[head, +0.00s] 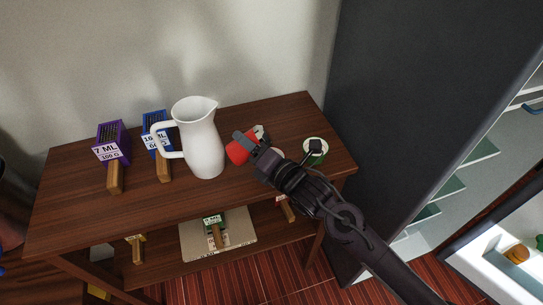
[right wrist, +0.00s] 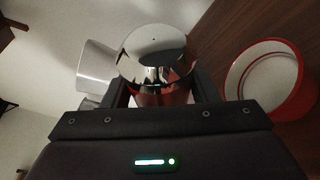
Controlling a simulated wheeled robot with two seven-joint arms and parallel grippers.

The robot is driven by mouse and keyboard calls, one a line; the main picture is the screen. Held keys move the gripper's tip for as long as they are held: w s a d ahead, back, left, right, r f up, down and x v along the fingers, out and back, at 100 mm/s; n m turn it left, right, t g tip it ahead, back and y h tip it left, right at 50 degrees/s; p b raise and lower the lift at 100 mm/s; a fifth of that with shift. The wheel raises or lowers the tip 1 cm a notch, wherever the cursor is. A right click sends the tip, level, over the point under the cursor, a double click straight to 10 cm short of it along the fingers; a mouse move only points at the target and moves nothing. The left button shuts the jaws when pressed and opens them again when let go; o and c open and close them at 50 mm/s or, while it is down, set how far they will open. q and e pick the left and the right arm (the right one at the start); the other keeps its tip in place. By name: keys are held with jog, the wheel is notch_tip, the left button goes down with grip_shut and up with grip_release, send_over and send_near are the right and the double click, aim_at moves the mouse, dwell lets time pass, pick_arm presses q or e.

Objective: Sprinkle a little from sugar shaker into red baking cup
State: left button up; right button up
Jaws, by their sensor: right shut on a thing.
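My right gripper (head: 252,146) is shut on the sugar shaker, above the table near the white pitcher. The red part of the shaker (head: 238,150) shows left of the fingers in the head view. In the right wrist view the shaker's shiny metal top (right wrist: 155,52) shows between the fingers, with red below it. The shaker looks tilted; no falling sugar is visible. The red baking cup (right wrist: 238,104), with a white inside, stands on the wood at the right of the wrist view, apart from the shaker. In the head view my gripper mostly hides it. My left gripper is not in view.
The white pitcher (head: 205,140) stands close left of the shaker. Purple (head: 112,147) and blue (head: 157,135) labelled boxes with wooden handles are at left. A dark cabinet (head: 410,90) flanks the table's right side.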

jog(key=shift+a+r+m+t+y+b, duration=0.1)
jog(key=shift+r+m+t+y+b, duration=0.3)
jog(key=shift+m, duration=0.6)
dwell(2.1)
jog(key=shift+r+m+t+b, duration=0.25)
jog(key=shift+r+m, duration=0.15)
jog(key=shift+m, duration=0.45)
jog(key=shift+r+m+t+b, duration=0.25)
jog(key=shift+r+m, duration=0.15)
jog(key=shift+m, duration=0.45)
dwell(3.2)
